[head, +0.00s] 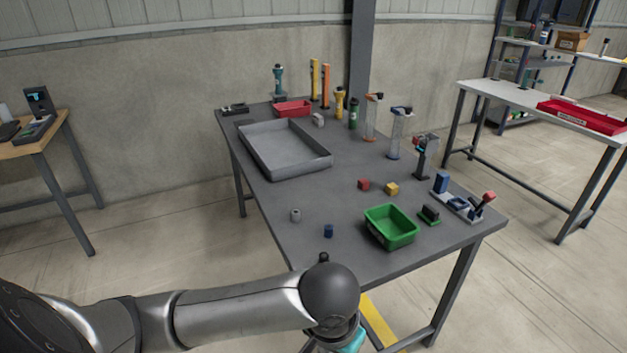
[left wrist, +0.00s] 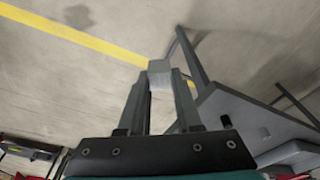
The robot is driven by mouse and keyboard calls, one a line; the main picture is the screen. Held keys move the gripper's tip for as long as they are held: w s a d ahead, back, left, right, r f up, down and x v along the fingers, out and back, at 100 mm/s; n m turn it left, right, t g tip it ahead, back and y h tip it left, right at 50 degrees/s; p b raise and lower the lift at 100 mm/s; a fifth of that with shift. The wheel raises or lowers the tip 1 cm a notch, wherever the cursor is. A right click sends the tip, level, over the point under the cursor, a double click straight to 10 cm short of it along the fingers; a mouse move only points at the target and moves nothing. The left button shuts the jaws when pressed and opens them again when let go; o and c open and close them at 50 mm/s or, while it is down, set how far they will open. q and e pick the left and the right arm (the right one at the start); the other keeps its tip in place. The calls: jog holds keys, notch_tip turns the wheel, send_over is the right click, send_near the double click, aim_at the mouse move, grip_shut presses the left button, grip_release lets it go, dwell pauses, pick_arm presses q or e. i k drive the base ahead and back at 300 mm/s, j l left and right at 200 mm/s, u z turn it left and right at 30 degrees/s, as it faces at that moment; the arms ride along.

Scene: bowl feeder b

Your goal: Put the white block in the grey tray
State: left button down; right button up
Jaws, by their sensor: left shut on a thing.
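My left gripper (left wrist: 160,72) is shut on a small pale block (left wrist: 160,66), which looks like the white block, held between the fingertips. In the left wrist view, floor shows behind the block. In the head view my left arm reaches in at the bottom, and the gripper and block are hidden below its wrist, near the table's front edge. The grey tray (head: 301,168) is a wide, shallow, empty box on the back left of the table, well beyond my arm. My right gripper is not in view.
The grey table (head: 300,193) carries a green bin (head: 391,239), a blue piece (head: 328,231), a grey cylinder (head: 296,215), and red (head: 363,184) and yellow cubes (head: 391,188). A red bin (head: 293,108), pale block (head: 318,120) and bottles stand behind. The table's middle is mostly clear.

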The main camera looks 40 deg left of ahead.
aim_at(273, 140)
jog(key=i+j+z, duration=0.1)
jog(key=j+z, duration=0.15)
jog(key=z, duration=0.25)
jog(key=j+z, duration=0.3)
jog(key=z, duration=0.15)
jog(key=j, duration=1.85)
jog(key=i+j, duration=0.15)
jog(key=j, duration=1.65)
